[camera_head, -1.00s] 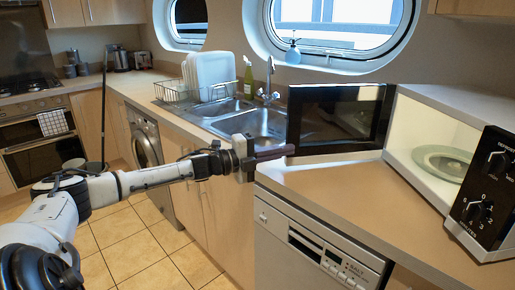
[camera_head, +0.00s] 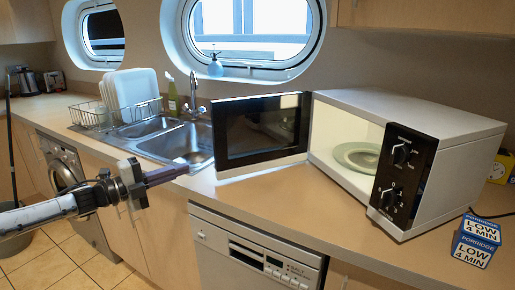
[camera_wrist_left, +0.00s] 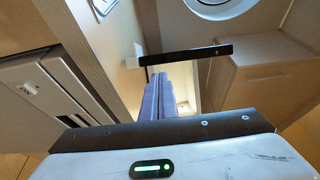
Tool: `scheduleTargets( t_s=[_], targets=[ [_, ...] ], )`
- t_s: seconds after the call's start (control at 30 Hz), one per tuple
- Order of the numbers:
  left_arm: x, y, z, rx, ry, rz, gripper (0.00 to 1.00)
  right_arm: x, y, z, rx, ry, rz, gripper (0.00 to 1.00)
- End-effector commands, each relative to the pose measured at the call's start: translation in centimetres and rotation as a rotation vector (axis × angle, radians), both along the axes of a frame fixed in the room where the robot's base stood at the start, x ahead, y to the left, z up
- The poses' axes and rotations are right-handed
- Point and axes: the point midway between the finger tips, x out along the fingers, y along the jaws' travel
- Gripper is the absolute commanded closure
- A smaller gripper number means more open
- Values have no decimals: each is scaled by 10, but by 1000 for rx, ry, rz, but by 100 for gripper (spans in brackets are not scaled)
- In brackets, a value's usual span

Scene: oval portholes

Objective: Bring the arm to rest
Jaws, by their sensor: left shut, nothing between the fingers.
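My left gripper (camera_head: 180,171) reaches in from the left in the head view, over the front edge of the counter by the sink. Its long dark fingers are together with nothing between them, pointing toward the open microwave door. In the left wrist view the closed fingers (camera_wrist_left: 158,95) point away from the camera, and a dark bar crosses beyond their tips. The microwave (camera_head: 415,115) stands on the counter with its door (camera_head: 262,133) swung wide open to the left. A greenish plate (camera_head: 357,156) lies inside. A gap shows between fingertips and door. My right gripper is not in view.
The sink (camera_head: 170,140) and a dish rack (camera_head: 95,117) with white boards are behind my gripper. A porridge box (camera_head: 476,241) stands at the counter's right. Bare counter (camera_head: 270,190) lies before the microwave door. A dishwasher (camera_head: 255,250) is below.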

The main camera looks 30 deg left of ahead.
Motion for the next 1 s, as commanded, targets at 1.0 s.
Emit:
scheduleTargets(
  t_s=[1.0],
  targets=[
    [-214,-313,-374,-1128,922,566,100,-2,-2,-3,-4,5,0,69]
  ],
)
